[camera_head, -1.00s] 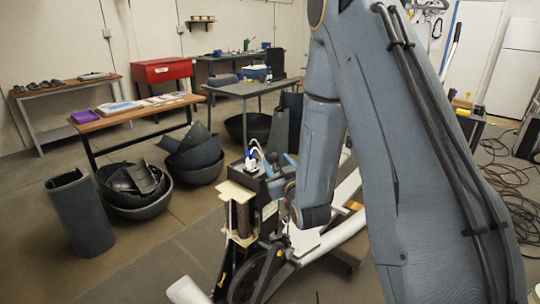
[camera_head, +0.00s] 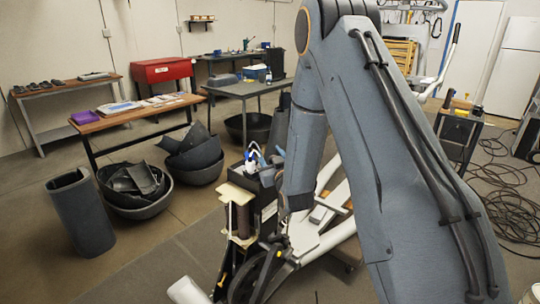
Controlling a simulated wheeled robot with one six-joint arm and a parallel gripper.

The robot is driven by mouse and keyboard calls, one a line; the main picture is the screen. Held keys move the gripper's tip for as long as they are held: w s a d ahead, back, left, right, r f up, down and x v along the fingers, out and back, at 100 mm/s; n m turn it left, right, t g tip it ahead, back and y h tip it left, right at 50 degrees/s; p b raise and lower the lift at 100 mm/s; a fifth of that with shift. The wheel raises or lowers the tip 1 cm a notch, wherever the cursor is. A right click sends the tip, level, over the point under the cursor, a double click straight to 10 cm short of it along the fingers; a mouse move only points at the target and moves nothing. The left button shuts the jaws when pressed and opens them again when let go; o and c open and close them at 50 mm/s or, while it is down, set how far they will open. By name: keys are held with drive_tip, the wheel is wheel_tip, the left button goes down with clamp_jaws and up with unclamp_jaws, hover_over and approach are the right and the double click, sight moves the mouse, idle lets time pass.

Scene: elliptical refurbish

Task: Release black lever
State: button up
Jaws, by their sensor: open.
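The elliptical machine stands in front of me, with its dark wheel (camera_head: 262,272) low and its pale rail (camera_head: 335,232) running up to the right. A post assembly with a cream top plate (camera_head: 236,192) and a dark brown cylinder (camera_head: 243,221) stands at its front. I cannot make out a separate black lever among the dark parts. My arm comes down from the upper right and covers part of the machine.
White-and-blue items (camera_head: 252,158) stand by the black box. Tables line the wall. Cables (camera_head: 505,225) cover the floor at right. The floor at lower left is clear.

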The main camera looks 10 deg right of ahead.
clamp_jaws()
drive_tip(key=shift+r+p, duration=0.4)
drive_tip(key=shift+r, duration=1.1)
unclamp_jaws()
drive_tip(key=shift+s, duration=0.1)
drive_tip(key=s+b, duration=0.2)
drive_tip(key=s, duration=0.5)
drive_tip(key=shift+s, duration=0.3)
drive_tip(key=shift+d, duration=0.1)
